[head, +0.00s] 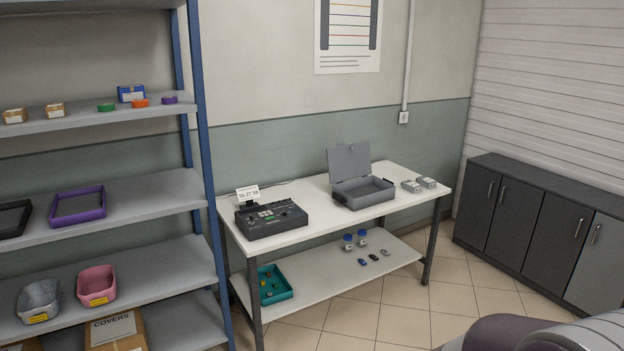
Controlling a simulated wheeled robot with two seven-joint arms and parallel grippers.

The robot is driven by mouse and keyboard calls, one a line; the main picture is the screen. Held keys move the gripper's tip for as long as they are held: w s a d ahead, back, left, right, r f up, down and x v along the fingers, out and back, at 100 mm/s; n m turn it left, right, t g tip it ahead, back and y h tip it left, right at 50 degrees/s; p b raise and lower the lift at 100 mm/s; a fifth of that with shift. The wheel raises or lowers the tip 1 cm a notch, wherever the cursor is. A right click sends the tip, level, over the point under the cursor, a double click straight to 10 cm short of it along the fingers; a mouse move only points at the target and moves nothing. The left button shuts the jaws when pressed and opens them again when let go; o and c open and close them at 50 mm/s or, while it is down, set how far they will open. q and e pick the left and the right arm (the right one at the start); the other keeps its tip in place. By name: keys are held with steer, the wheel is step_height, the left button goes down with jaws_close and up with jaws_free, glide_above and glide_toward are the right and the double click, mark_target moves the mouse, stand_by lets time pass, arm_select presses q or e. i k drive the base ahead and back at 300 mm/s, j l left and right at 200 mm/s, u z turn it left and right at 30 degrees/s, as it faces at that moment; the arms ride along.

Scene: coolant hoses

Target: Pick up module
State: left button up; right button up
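No part is clearly marked as the module. Two small grey box-shaped units, the left one (411,186) and the right one (426,182), sit side by side at the right end of the white table (310,207). A dark grey device (271,219) with buttons and a small display card (248,192) stands on the table's left part. An open grey case (363,191) with its lid raised stands between the device and the small units. Neither of my grippers is in view.
The table's lower shelf (325,283) holds a teal tray (273,285) with small parts, two blue-capped jars and several small dark items. A blue-framed shelf rack (203,130) with bins stands left. Dark cabinets (530,220) stand right. Tiled floor (400,312) lies clear before the table.

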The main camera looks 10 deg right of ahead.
mark_target(426, 181)
steer(key=i+l, duration=0.2)
steer(key=l, duration=0.25)
steer(key=i+l, duration=0.2)
steer(key=l, duration=0.3)
steer(key=i+l+z, duration=0.1)
steer(key=l, duration=0.35)
steer(key=i+l, duration=0.3)
steer(key=l, duration=0.15)
steer(key=i+l, duration=0.25)
steer(key=l, duration=0.2)
steer(key=i+l+z, duration=0.1)
steer(key=l, duration=0.35)
steer(key=i+l, duration=0.55)
steer(key=l, duration=0.3)
steer(key=i+l, duration=0.25)
steer(key=i, duration=0.3)
steer(key=i+l, duration=0.25)
steer(key=i, duration=0.25)
steer(key=i+l, duration=0.2)
steer(key=i, duration=0.35)
steer(key=i+l+z, duration=0.1)
steer(key=i+l, duration=0.15)
steer(key=i, duration=0.3)
steer(key=i+l, duration=0.2)
steer(key=i, duration=0.35)
steer(key=i+l, duration=0.2)
steer(key=i, duration=0.35)
